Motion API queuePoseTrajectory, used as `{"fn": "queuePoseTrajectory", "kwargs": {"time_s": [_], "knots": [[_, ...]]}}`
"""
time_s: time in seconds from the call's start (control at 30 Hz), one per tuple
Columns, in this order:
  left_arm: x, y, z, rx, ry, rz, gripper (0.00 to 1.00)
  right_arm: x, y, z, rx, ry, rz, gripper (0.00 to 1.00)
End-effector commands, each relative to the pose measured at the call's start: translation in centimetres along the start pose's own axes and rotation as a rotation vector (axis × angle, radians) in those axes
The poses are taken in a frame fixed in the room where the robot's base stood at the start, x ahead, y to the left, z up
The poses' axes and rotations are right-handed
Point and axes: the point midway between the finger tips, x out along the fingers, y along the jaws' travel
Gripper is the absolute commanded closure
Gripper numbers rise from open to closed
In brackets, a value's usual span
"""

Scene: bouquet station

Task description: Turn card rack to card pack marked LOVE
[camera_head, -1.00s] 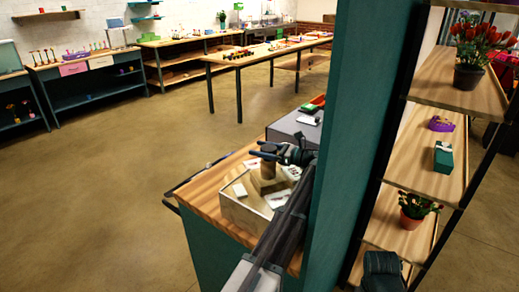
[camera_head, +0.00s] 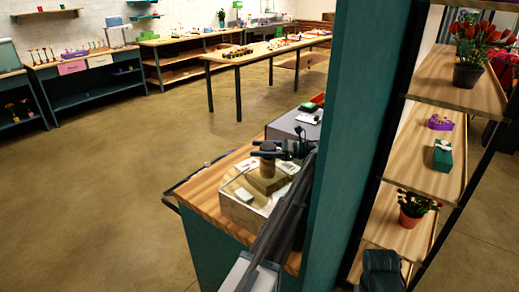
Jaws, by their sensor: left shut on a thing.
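The card rack (camera_head: 240,212) stands on the wooden counter, a low pale box with a brown upright knob (camera_head: 267,166) on a wooden block at its middle. White card packs lie around the knob, one at the left (camera_head: 245,194) and one at the back right (camera_head: 290,167). Their print is too small to read, so I cannot tell which is LOVE. My left gripper (camera_head: 267,153) is shut on the knob near its top. My left arm hides the rack's right side.
A tall teal panel (camera_head: 360,140) stands close to the right of my left arm. Beyond it are shelves with red flowers (camera_head: 470,50) and a potted plant (camera_head: 412,207). A grey box (camera_head: 292,126) sits behind the rack. The floor at left is clear.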

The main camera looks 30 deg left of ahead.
Motion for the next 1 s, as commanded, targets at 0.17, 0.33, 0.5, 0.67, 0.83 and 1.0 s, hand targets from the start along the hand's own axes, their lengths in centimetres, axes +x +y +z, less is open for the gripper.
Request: {"fn": "queuePoseTrajectory", "kwargs": {"time_s": [0.17, 0.33, 0.5, 0.67, 0.83, 1.0], "knots": [[0.04, -0.08, 0.07, -0.001, -0.002, 0.005, 1.0, -0.02, 0.0, 0.0, 0.0, 0.0, 0.0, 0.5], [0.04, -0.07, 0.06, 0.0, -0.002, 0.005, 1.0, -0.02, 0.0, 0.0, 0.0, 0.0, 0.0, 0.5], [0.04, -0.07, 0.05, 0.0, -0.002, 0.004, 0.17, -0.02, 0.0, 0.0, 0.0, 0.0, 0.0, 0.5], [0.02, -0.04, 0.03, 0.0, -0.001, 0.005, 0.0, -0.01, 0.0, 0.0, 0.0, 0.0, 0.0, 0.5], [0.01, 0.01, 0.01, 0.0, 0.0, 0.003, 0.0, -0.01, 0.0, 0.0, 0.0, 0.0, 0.0, 0.5], [0.12, 0.16, 0.01, 0.0, 0.0, -0.061, 0.0, 0.0, 0.0, 0.0, 0.0, 0.0, 0.0, 0.5]]}}
